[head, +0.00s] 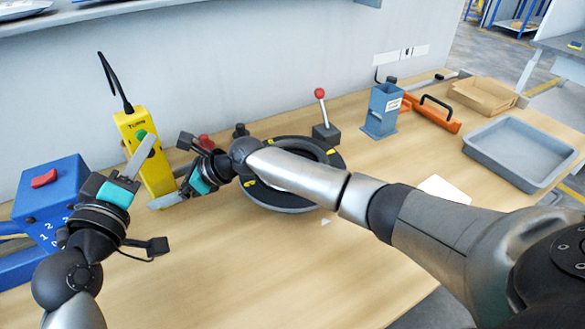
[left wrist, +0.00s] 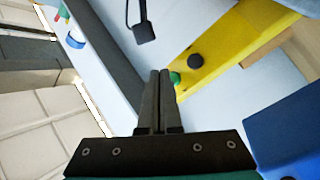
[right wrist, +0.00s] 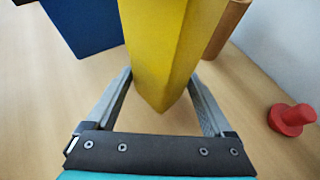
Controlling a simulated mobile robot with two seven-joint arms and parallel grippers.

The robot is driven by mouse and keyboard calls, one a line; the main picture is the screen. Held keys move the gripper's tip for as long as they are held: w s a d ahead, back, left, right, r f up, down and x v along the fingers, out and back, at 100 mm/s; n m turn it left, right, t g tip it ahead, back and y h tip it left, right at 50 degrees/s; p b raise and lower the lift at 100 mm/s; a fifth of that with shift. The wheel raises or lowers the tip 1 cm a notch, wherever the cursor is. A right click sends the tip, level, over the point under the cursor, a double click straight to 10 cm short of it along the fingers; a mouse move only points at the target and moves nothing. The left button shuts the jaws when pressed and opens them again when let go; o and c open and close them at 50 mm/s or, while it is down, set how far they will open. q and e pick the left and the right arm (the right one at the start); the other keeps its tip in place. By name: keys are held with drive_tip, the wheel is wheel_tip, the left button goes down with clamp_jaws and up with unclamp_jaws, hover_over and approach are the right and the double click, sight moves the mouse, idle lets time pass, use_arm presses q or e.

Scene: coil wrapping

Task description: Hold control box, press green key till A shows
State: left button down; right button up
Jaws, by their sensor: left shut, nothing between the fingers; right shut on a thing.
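The yellow control box (head: 157,168) stands upright at the left of the table, with a cable at its top; it also shows in the left wrist view (left wrist: 230,50). My right gripper (right wrist: 160,78) is shut on its lower part, one finger on each side. The green key (head: 141,134) is on its upper face. My left gripper (head: 146,147) is shut and empty, its fingertips close to the green key. In the left wrist view the green key (left wrist: 175,78) is just right of the fingertips; contact cannot be told. No letter A can be read.
A blue box (head: 50,190) with a red switch stands at the left. A black ring (head: 285,203) lies behind my right arm. A red-knobbed lever (head: 325,130), a blue-grey holder (head: 382,112) and a grey tray (head: 520,150) are farther right. The front table is clear.

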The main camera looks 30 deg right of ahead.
idle(0.4)
use_arm(q)
drive_tip(key=shift+w+a, duration=0.1)
drive_tip(key=shift+w, duration=0.35)
drive_tip(key=shift+w, duration=0.25)
idle(0.3)
drive_tip(key=shift+s, duration=0.7)
drive_tip(key=s+d, duration=0.1)
drive_tip(key=s, duration=0.5)
drive_tip(key=shift+d, duration=0.25)
drive_tip(key=shift+w, duration=0.1)
idle(1.9)
